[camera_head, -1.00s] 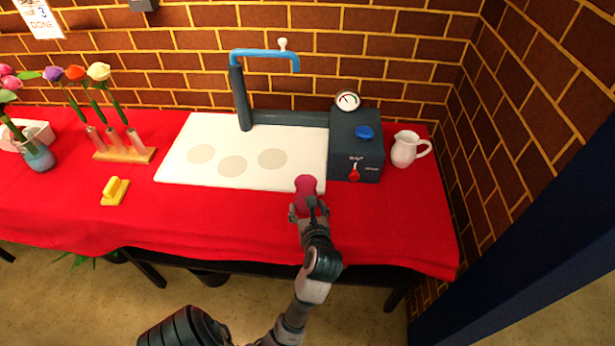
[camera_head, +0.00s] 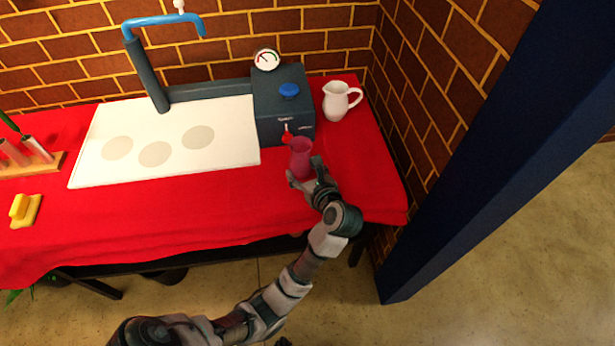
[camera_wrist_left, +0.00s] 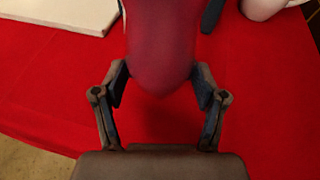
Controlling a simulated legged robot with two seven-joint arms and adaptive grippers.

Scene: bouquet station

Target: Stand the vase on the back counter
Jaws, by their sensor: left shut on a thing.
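The crimson vase (camera_head: 300,160) is near the front right of the red-clothed table, in front of the dark machine. My left gripper (camera_head: 303,184) is shut on it, reaching from the front. In the left wrist view the vase (camera_wrist_left: 160,45) stands between the two fingers of the left gripper (camera_wrist_left: 160,82), with one finger against each side. Its top is cut off there. I cannot tell whether its base touches the cloth. The red-clothed table (camera_head: 190,215) runs along the brick wall; no separate back counter can be made out. My right gripper is not in view.
The dark machine (camera_head: 268,95) with gauge and red lever stands close behind the vase. A white pitcher (camera_head: 338,100) is behind right. A white board (camera_head: 170,165) and yellow block (camera_head: 25,210) lie left. A blue pillar (camera_head: 470,150) stands right. Cloth right of the vase is clear.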

